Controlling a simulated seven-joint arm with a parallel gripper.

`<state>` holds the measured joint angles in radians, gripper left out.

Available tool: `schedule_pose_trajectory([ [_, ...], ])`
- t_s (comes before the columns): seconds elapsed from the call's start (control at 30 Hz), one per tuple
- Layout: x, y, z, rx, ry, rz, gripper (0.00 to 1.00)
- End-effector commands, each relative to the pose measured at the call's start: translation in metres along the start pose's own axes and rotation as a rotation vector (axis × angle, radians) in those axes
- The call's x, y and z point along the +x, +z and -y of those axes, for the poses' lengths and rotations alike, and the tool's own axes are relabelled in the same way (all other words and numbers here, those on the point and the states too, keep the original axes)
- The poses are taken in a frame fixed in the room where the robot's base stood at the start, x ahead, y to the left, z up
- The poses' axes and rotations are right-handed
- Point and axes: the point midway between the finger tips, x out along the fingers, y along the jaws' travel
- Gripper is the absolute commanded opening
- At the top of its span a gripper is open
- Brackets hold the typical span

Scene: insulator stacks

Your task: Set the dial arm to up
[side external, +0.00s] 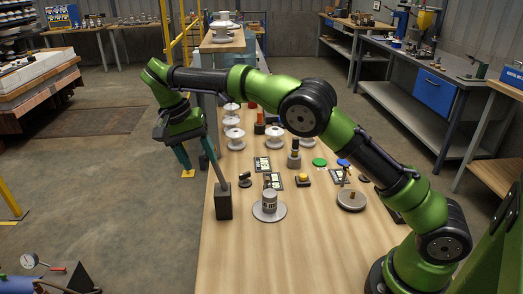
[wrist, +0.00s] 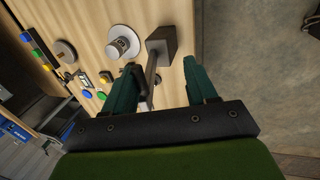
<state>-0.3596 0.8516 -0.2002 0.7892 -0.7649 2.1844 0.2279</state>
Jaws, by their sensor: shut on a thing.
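A grey lever (side external: 212,165) rises from a dark box (side external: 223,203) at the table's left edge, leaning left toward my gripper (side external: 194,158). In the wrist view the box (wrist: 162,40) is at top centre and the lever (wrist: 151,72) runs down between the teal fingers, against the left one. My gripper (wrist: 165,92) is around the lever's upper end; the fingers look well apart, and the exact contact is hidden. A round grey disc (side external: 344,206) with a small brown upright piece stands at right; the wrist view shows it too (wrist: 66,57). I cannot tell which piece is the dial arm.
Button panels (side external: 262,164), a green disc (side external: 320,162) and several white insulators (side external: 235,139) lie farther back. The front of the table is clear. Floor lies left of the edge.

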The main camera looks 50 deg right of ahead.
Motion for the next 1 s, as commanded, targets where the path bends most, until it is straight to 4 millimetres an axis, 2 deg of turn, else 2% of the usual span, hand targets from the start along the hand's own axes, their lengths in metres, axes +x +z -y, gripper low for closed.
schedule_pose_trajectory([
  [0.03,-0.012,0.005,0.003,-0.015,-0.023,-0.006,0.38],
  [0.23,-0.036,0.004,-0.006,-0.011,-0.026,-0.012,0.38],
  [0.57,-0.03,0.016,-0.029,-0.004,-0.02,-0.01,0.38],
  [1.0,-0.02,0.051,-0.087,-0.001,-0.019,-0.011,0.38],
])
